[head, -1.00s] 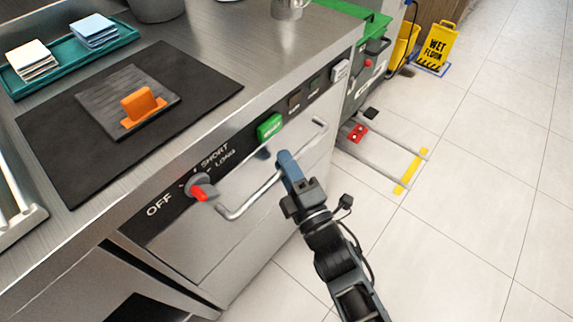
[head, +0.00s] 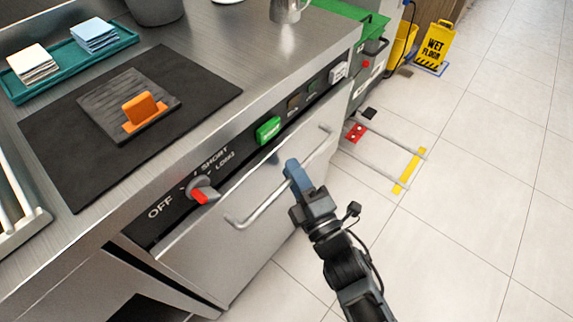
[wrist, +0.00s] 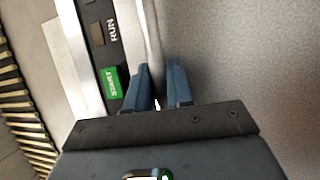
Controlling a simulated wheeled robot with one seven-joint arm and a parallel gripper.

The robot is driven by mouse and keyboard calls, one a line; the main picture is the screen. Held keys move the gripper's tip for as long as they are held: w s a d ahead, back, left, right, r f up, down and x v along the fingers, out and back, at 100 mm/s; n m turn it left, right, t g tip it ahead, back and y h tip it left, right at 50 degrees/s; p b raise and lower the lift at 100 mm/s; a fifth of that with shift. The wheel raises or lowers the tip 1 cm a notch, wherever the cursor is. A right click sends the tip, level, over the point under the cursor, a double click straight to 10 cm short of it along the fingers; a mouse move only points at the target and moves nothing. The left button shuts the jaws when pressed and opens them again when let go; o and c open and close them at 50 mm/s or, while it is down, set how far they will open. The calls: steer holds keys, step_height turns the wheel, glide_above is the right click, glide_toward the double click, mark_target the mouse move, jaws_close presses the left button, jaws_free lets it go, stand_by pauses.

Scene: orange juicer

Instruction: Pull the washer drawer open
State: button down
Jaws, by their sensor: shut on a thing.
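The washer drawer (head: 235,262) is a plain steel front below the black control strip. A long bar handle (head: 262,206) runs across it. My gripper (head: 293,170) has blue fingers and is shut on this handle, right of its middle. In the wrist view the two fingers (wrist: 158,88) sit one on each side of the handle bar (wrist: 151,40). The drawer front stands slightly out from the control strip; its inside is hidden.
A red-tipped dial (head: 203,191) and a green start button (head: 268,130) sit just above the drawer. The counter carries a black mat (head: 60,150) and a teal tray (head: 70,74).

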steer(key=s+d+p, duration=0.2)
steer(key=s+d, duration=1.5)
steer(key=d, duration=0.5)
steer(key=shift+s+d+p, duration=0.15)
steer(key=shift+s+p, duration=0.05)
steer(key=shift+p, duration=0.1)
steer(key=c, duration=1.1)
jaws_free()
steer(key=b+v, duration=0.1)
steer(key=v, duration=0.6)
steer(key=shift+s+d+f, duration=0.2)
steer(key=shift+s, duration=0.15)
